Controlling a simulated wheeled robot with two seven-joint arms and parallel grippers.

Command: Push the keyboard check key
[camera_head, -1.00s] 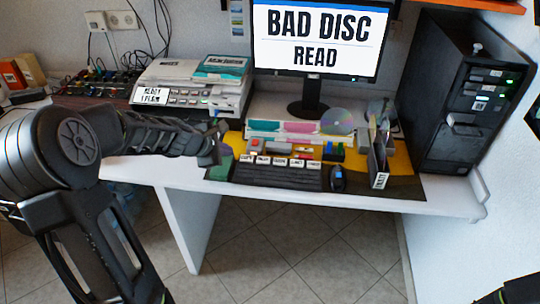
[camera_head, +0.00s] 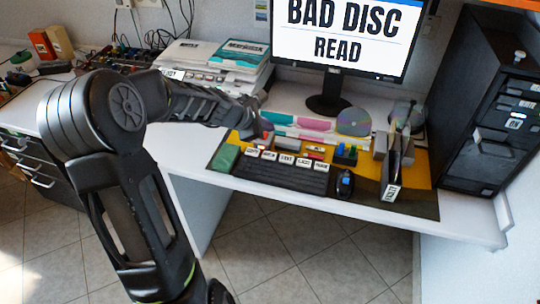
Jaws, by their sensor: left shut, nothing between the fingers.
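The black keyboard (camera_head: 282,174) lies on a mat on the white desk. A row of several white labelled keys stands along its back edge; the labels are too small to read surely, so I cannot tell which is the check key. My left gripper (camera_head: 262,134) is shut and empty, above the back left of the keyboard, with its arm coming in from the left. It looks apart from the labelled keys. The monitor (camera_head: 340,38) reads "BAD DISC READ". My right gripper is not in view.
A black mouse (camera_head: 345,184) lies right of the keyboard, with a labelled upright holder (camera_head: 392,178) beyond it. A disc (camera_head: 352,122) stands behind. A printer-like device (camera_head: 225,75) is at the back left. A black computer tower (camera_head: 490,110) stands at the right.

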